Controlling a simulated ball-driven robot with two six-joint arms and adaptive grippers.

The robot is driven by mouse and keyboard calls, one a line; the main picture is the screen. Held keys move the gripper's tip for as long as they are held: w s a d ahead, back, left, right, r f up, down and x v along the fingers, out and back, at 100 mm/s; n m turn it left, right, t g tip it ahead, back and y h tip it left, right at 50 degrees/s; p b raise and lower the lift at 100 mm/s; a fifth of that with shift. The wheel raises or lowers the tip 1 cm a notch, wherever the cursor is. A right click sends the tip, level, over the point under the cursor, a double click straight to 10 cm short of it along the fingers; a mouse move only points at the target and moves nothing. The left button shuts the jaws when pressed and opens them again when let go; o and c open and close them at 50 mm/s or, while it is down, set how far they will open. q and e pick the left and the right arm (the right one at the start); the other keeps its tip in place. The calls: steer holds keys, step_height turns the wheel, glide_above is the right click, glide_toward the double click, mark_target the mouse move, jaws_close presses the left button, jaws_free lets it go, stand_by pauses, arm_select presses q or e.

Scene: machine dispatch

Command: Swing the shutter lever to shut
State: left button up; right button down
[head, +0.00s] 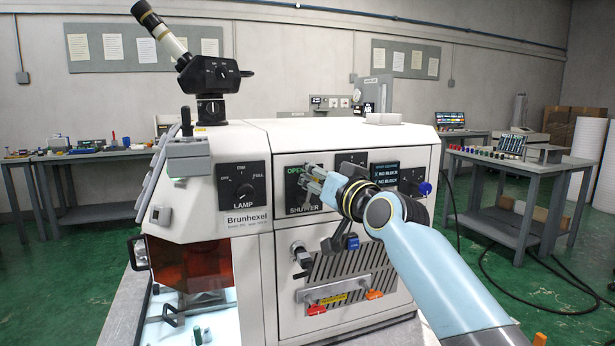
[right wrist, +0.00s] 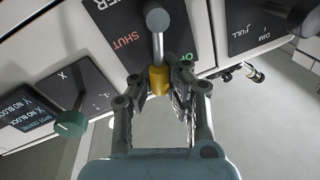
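The shutter lever (right wrist: 158,48) is a metal rod with a round grey hub and a yellow end, on a dark panel (head: 290,201). In the right wrist view SHUT shows in orange to its left and part of OPEN in green to its right. My right gripper (right wrist: 159,82) is at the lever, with the yellow end between its open fingers. Whether a finger touches it I cannot tell. In the head view the right gripper (head: 318,184) covers the lever and most of the panel; green OPEN letters show beside it. My left gripper is not in view.
The lamp knob (head: 244,192) is left of the shutter panel on the Brunhexel machine (head: 200,222). A green knob (right wrist: 70,124) and small screen (right wrist: 28,108) are nearby in the right wrist view. Below are a black-handled valve (head: 300,256) and a grille (head: 350,275).

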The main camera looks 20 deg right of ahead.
steer(key=d+f+m+t+h, duration=0.1)
steer(key=d+f+m, duration=0.3)
steer(key=m, duration=0.9)
steer(key=shift+f+m+h+b, duration=0.3)
steer(key=shift+f+h+b, duration=0.05)
steer(key=shift+f+h, duration=0.25)
steer(key=shift+s+f, duration=0.1)
steer(key=c, duration=1.2)
jaws_free()
steer(key=shift+s+r+t, duration=0.1)
steer(key=shift+r+t, duration=0.1)
steer(key=shift+t, duration=0.1)
steer(key=shift+c, duration=0.2)
steer(key=shift+r, duration=0.1)
steer(key=s+f, duration=0.2)
steer(key=s, duration=0.9)
steer(key=shift+s+d, duration=0.35)
